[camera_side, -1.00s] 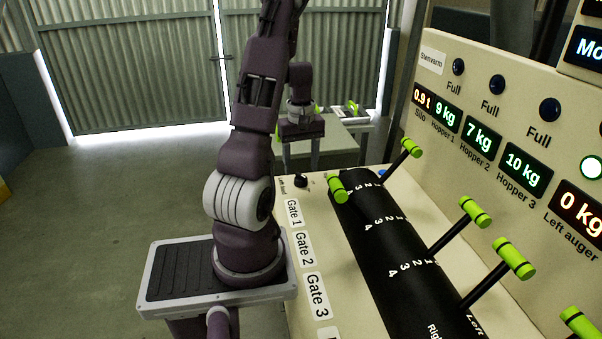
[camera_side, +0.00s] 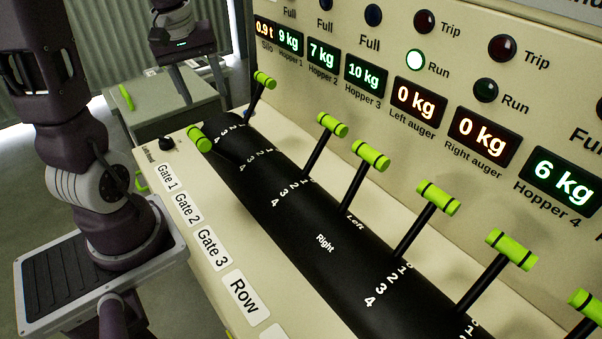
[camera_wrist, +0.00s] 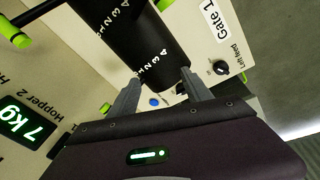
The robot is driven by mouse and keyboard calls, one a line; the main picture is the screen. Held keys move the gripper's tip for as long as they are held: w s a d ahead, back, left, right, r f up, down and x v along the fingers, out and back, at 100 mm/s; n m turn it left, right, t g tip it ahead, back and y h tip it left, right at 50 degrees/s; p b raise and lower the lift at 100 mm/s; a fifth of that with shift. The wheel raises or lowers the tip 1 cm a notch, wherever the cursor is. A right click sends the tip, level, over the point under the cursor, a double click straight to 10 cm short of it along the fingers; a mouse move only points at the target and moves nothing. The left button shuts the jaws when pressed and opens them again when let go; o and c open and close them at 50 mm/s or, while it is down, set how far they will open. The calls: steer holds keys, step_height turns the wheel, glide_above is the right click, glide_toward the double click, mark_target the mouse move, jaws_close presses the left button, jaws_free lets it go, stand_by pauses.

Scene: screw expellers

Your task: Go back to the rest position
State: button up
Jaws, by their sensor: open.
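My gripper (camera_wrist: 160,76) is open and empty in the wrist view, its two grey fingers spread over the far end of the console. Its dark hand also shows at the top left of the side view (camera_side: 183,40), above the far end of the console; the fingertips are not clear there. The gripper touches no lever that I can see. The black curved lever housing (camera_side: 290,215) runs along the console, with several green-handled levers. One green handle (camera_side: 200,139) at the far end leans to the front, near Gate 1; the others lean toward the panel.
The upright panel (camera_side: 455,75) carries weight displays and lamps; the Run lamp (camera_side: 415,60) above the left auger display is lit. A black knob (camera_wrist: 221,67) and a blue button (camera_wrist: 154,101) sit near the console's far end. A grey table (camera_side: 165,105) stands beyond.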

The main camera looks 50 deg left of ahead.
steer(key=s+d+r+m+t, duration=0.1)
steer(key=d+r+m, duration=0.25)
steer(key=d, duration=0.45)
steer(key=s+d+r+m+t, duration=0.15)
steer(key=d+m, duration=0.25)
steer(key=d, duration=0.4)
steer(key=s+d+r+m+t, duration=0.1)
steer(key=s+d+m, duration=0.4)
steer(key=s+d, duration=0.1)
steer(key=shift+s+d, duration=0.3)
steer(key=shift+s, duration=0.1)
